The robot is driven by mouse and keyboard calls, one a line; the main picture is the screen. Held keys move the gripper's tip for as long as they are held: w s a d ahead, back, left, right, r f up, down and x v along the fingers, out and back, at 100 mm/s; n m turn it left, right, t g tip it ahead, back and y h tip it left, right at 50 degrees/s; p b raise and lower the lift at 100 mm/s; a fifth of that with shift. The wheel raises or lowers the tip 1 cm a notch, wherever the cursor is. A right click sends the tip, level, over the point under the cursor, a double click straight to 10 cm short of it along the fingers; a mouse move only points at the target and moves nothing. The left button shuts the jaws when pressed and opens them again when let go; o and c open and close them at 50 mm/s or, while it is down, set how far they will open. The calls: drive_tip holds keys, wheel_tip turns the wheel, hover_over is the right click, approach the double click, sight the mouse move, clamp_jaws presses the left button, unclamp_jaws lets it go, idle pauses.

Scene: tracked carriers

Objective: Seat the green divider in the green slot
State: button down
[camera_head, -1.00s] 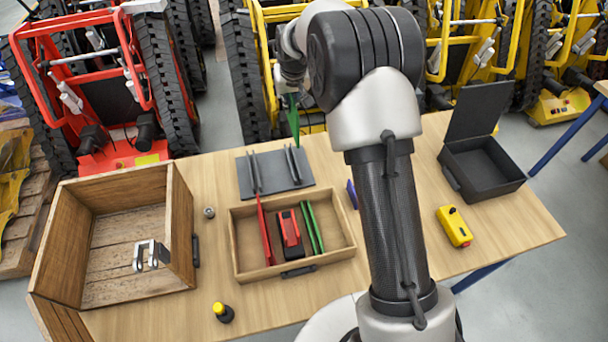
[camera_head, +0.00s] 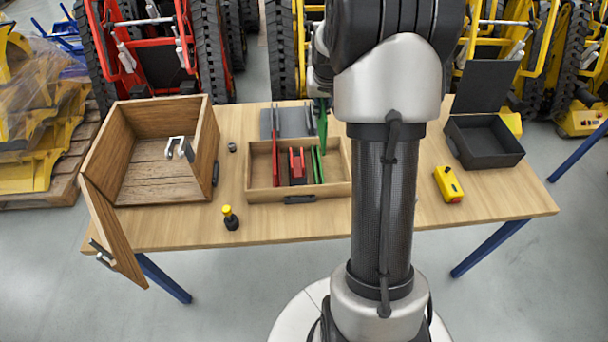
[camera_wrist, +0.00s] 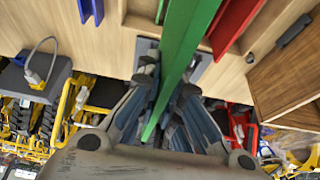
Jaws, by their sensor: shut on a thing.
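The green divider (camera_head: 322,127) is upright in my gripper, above the rear right part of the wooden tray (camera_head: 262,194). In the wrist view the divider (camera_wrist: 182,50) is a long green strip running between the fingers of my gripper (camera_wrist: 168,85), which is shut on it. The green slot (camera_head: 317,167) is a pair of green rails in the tray's right part. The divider's lower end appears near the rails' far end; I cannot tell whether it touches them. In the head view my arm hides most of the gripper.
A red divider (camera_head: 275,160) and a red-and-black object (camera_head: 297,166) are left of the green rails. Behind the tray is a grey board (camera_head: 290,122). An open wooden box (camera_head: 150,187) stands left, a black open case (camera_head: 485,140) right, with a yellow device (camera_head: 448,184) nearer.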

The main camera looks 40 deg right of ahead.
wheel_tip(320, 180, down, 19)
drive_tip(key=b, duration=0.5)
drive_tip(key=shift+w+d+f+b, duration=0.1)
drive_tip(key=shift+w+f+b, duration=0.05)
drive_tip(key=shift+b, duration=0.25)
drive_tip(key=shift+f, duration=0.15)
drive_tip(key=c, duration=2.2)
unclamp_jaws()
drive_tip(key=o, duration=0.4)
